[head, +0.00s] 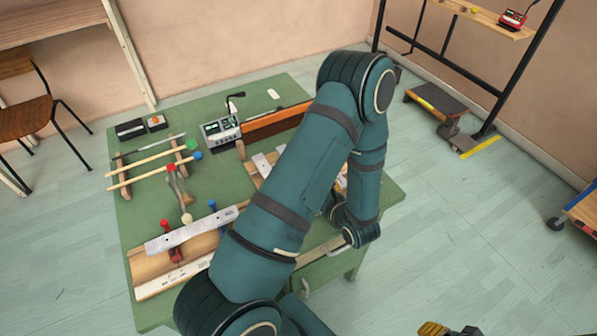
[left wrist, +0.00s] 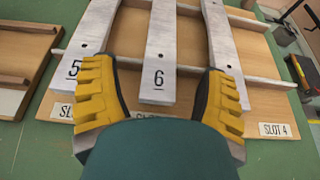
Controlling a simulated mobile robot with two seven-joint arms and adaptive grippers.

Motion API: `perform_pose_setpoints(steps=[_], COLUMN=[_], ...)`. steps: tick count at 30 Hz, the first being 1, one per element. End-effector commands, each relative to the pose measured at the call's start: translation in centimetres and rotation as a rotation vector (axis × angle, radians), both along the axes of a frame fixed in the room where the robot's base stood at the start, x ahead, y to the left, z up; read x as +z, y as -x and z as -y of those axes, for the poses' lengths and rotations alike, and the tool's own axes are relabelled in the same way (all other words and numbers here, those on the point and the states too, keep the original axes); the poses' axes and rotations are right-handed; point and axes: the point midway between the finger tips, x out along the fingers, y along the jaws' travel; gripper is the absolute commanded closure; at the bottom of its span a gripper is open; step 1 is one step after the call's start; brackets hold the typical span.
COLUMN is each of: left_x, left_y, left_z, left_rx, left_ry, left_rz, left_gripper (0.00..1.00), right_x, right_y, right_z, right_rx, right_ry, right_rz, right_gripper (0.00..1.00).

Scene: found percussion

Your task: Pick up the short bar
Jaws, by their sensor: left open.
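In the left wrist view my left gripper (left wrist: 160,85) is open, with its two yellow fingers apart on either side of a grey metal bar marked 6 (left wrist: 160,50). A bar marked 5 (left wrist: 88,35) lies left of it, by the left finger.
The bars rest on a wooden board with slot labels, such as SLOT 4 (left wrist: 278,129). On the green table (head: 135,205), another long bar (head: 190,231) lies at the front left, with mallets (head: 150,164) behind it. A grey device (head: 221,131) stands farther back.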

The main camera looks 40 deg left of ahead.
Motion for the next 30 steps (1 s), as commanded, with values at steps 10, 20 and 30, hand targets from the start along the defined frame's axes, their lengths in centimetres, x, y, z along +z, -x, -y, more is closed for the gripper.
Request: perform_pose_setpoints(steps=[10, 20, 30], left_x=[-1.2, -1.1, -1.1], left_y=[-0.8, -0.8, -0.8], left_z=[-2.6, -2.5, -2.6], left_rx=[0.000, 0.000, 0.000], left_ry=[0.000, 0.000, -0.001], left_rz=[0.000, 0.000, 0.000], left_gripper=[0.27, 0.85, 1.00], right_x=[-0.4, -0.4, -0.4], right_y=[-0.1, -0.1, -0.1], right_z=[0.0, 0.0, 0.0], right_rx=[-0.001, -0.001, -0.001], right_ry=[0.000, 0.000, 0.000], right_rz=[0.002, 0.002, 0.002], right_gripper=[0.61, 0.61, 0.61])
